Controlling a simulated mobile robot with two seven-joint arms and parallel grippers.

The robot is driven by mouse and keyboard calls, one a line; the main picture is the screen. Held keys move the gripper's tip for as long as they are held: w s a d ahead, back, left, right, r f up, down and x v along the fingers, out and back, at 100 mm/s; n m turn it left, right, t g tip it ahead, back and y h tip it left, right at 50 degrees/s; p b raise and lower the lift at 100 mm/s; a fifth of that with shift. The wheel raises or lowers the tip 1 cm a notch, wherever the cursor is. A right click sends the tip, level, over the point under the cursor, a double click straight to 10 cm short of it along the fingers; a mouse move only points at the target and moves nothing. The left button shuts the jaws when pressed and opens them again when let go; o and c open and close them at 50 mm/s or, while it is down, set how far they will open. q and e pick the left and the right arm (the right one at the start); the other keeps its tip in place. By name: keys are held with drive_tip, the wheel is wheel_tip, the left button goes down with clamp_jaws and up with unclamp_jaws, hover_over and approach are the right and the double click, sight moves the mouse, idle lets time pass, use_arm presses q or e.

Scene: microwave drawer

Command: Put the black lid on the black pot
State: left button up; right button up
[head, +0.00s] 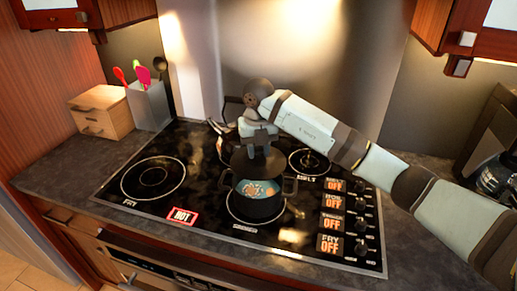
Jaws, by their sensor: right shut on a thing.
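The black pot (256,207) stands on the front middle burner of the black cooktop, with pale and orange-brown contents showing inside it. The black lid (245,166) is above the pot's back part and covers part of its opening from this view. My right gripper (260,148) comes down from above and is shut on the lid's top; the fingertips and knob are hard to make out. I cannot tell whether the lid's edge touches the pot's rim. My left gripper is not in view.
A kettle (224,143) stands behind the lid. A utensil holder (150,105) and a small wooden drawer box (101,112) stand at the back left. The left burner (153,178) is clear. Control knobs line the cooktop's right side, and a coffee maker (495,165) stands at far right.

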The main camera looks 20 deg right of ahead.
drive_tip(key=shift+f+b, duration=1.7)
drive_tip(key=shift+f, duration=1.2)
drive_tip(key=shift+f+b, duration=0.3)
drive_tip(key=shift+f, duration=0.15)
idle(0.3)
drive_tip(key=o, duration=1.6)
drive_tip(key=shift+r+p, duration=1.9)
drive_tip(key=shift+r, duration=1.6)
